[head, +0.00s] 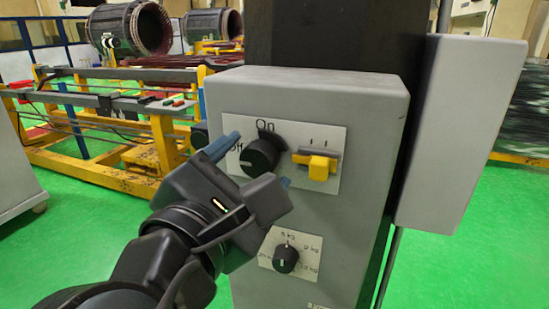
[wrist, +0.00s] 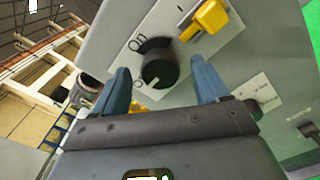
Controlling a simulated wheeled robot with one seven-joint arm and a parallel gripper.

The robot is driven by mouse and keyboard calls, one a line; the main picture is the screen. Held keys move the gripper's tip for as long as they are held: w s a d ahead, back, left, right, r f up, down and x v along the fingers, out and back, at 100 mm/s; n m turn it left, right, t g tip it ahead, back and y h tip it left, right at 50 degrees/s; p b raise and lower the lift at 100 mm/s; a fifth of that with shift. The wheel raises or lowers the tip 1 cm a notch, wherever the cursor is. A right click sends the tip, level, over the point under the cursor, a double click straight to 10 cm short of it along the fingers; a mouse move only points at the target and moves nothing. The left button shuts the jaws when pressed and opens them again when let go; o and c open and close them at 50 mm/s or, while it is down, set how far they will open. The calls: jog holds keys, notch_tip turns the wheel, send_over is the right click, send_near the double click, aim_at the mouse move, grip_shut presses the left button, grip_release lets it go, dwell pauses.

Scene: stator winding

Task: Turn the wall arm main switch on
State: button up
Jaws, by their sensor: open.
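The main switch is a black rotary knob (head: 262,153) on a white plate on the grey control box, with "On" printed above it and "Off" to its left. Its white mark points left, towards "Off". In the wrist view the knob (wrist: 159,70) lies between the blue fingers, with "On" at its upper left. My gripper (head: 253,165) is open in front of the plate, one finger at the knob's upper left and the other at its lower right. In the wrist view my gripper (wrist: 161,68) shows gaps on both sides of the knob. I cannot tell how deep the fingertips reach.
A yellow switch (head: 320,166) sits just right of the knob. A smaller dial (head: 286,258) with kg marks is lower on the grey box (head: 375,115). Another grey box (head: 460,120) stands at the right. Yellow frames (head: 90,150) stand behind at left on the green floor.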

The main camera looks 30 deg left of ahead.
jog(key=shift+x, duration=0.8)
jog(key=shift+c, duration=0.4)
jog(key=c, duration=1)
